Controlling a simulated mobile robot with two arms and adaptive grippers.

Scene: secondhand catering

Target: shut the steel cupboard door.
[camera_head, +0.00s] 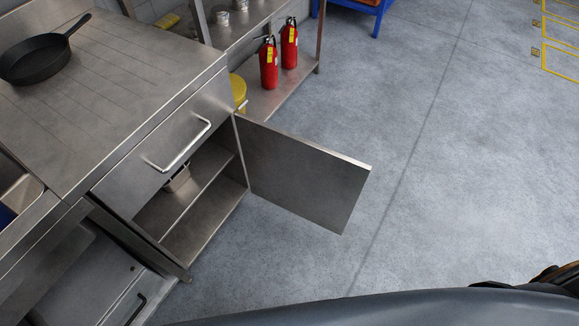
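The steel cupboard door (303,176) stands wide open, swung out to the right from its hinge side at the cupboard's right edge. The steel cupboard (160,115) has an open front. Inside, a shelf (190,192) shows, with a small metal container (178,180) near it, partly hidden. A drawer with a bar handle (182,148) sits above the opening and is closed. Neither of my grippers can be made out. A dark piece at the lower right edge may belong to one of my arms.
A black frying pan (38,60) lies on the worktop. Two red fire extinguishers (269,64) stand on a low shelf behind the door, next to a yellow bucket (238,90). Grey floor (440,170) to the right is clear. Another steel unit (85,280) stands at lower left.

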